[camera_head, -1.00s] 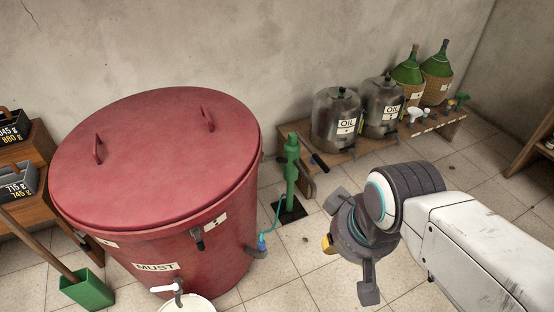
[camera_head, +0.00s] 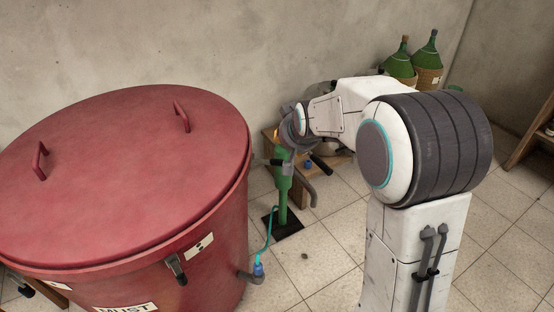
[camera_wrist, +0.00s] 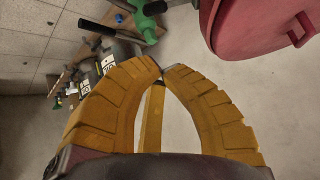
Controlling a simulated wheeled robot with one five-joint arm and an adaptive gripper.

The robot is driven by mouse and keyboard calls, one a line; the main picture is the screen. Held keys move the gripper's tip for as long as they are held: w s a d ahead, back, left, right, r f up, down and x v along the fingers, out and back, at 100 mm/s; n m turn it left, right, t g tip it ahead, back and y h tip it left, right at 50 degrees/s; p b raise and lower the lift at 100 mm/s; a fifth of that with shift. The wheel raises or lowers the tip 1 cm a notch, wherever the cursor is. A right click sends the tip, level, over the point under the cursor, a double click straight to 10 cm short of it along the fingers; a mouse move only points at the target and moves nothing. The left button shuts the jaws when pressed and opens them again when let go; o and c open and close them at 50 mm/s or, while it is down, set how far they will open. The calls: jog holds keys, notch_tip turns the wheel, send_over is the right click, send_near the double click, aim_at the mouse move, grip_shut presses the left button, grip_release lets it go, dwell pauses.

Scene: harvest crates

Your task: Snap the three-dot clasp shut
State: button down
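The red must vat (camera_head: 215,275) fills the left of the head view under its domed red lid (camera_head: 120,165). A dark clasp (camera_head: 176,268) sits on its wall below the rim, beside a pale tag (camera_head: 199,245) with dark dots too small to count surely. I cannot tell whether its lever is fully down. My gripper (camera_head: 278,135) is right of the vat, above the green pump, apart from the clasp. In the wrist view my gripper's yellow fingers (camera_wrist: 160,69) meet at the tips with nothing between them. The lid (camera_wrist: 255,22) shows there at upper right; no clasp does.
The green hand pump (camera_head: 283,185) stands beside the vat, with a blue hose (camera_head: 268,235) at the vat's outlet. A low wooden bench (camera_head: 325,163) is behind my arm. Green demijohns (camera_head: 425,55) stand at the back right.

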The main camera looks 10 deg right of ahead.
aim_at(277, 160)
jog(key=b+x, duration=0.2)
jog(key=x, duration=1.3)
jog(key=shift+w, duration=0.25)
jog(key=shift+a+f+b, duration=0.2)
jog(key=shift+f+b, duration=0.1)
jog(key=shift+f, duration=0.8)
jog(key=shift+a+f, duration=0.1)
